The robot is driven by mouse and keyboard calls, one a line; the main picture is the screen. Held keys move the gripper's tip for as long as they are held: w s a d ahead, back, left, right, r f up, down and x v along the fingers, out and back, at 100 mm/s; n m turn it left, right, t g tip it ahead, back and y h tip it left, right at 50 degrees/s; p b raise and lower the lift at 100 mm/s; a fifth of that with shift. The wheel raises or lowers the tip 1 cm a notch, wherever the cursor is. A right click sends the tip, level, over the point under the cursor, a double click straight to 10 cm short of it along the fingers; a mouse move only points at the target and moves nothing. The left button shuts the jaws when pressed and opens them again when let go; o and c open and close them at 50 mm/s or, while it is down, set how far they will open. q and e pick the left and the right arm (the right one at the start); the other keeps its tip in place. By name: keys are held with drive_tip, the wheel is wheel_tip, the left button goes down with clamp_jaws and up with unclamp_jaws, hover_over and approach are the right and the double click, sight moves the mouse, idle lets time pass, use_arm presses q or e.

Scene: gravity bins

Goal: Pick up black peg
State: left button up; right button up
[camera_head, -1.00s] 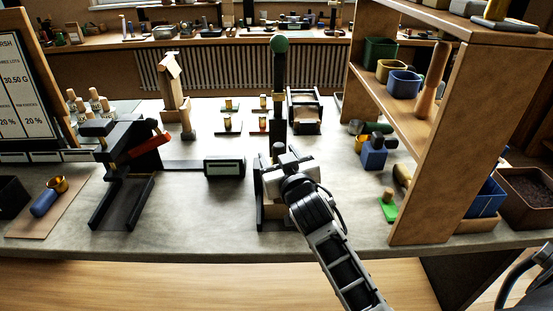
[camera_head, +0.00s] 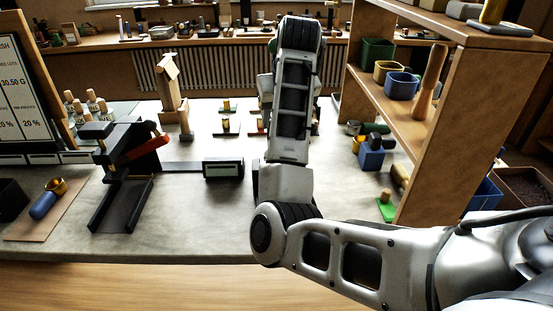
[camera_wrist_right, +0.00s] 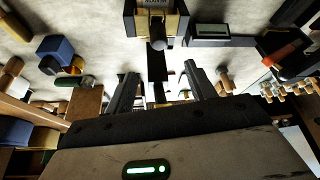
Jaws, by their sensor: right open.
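My right gripper (camera_wrist_right: 162,86) is open in the right wrist view, its two dark fingers apart with nothing visibly held. A narrow black upright piece (camera_wrist_right: 157,64) shows between and beyond the fingertips, below a grey round knob (camera_wrist_right: 160,42) in front of a labelled wooden bin (camera_wrist_right: 172,22). I cannot tell whether this black piece is the black peg. In the head view my right arm stands across the middle of the counter and hides the gripper's fingers and most of the black post with the green ball. My left gripper is not in view.
A black stand with a red handle (camera_head: 150,146) and a small display box (camera_head: 224,168) are left of my arm. A wooden shelf (camera_head: 440,130) with bins stands at the right, near a blue block (camera_head: 371,157).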

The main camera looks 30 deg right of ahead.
drive_tip(key=x, duration=0.6)
drive_tip(key=shift+a+f+b, duration=0.1)
drive_tip(key=shift+f+b, duration=0.25)
drive_tip(key=shift+f, duration=0.1)
drive_tip(key=shift+s+p+x, duration=0.1)
drive_tip(key=shift+p+x, duration=0.1)
drive_tip(key=shift+x, duration=1.1)
drive_tip(key=shift+s+p+x, duration=0.15)
drive_tip(key=shift+p+x, duration=0.05)
drive_tip(key=shift+x, duration=1.1)
clamp_jaws()
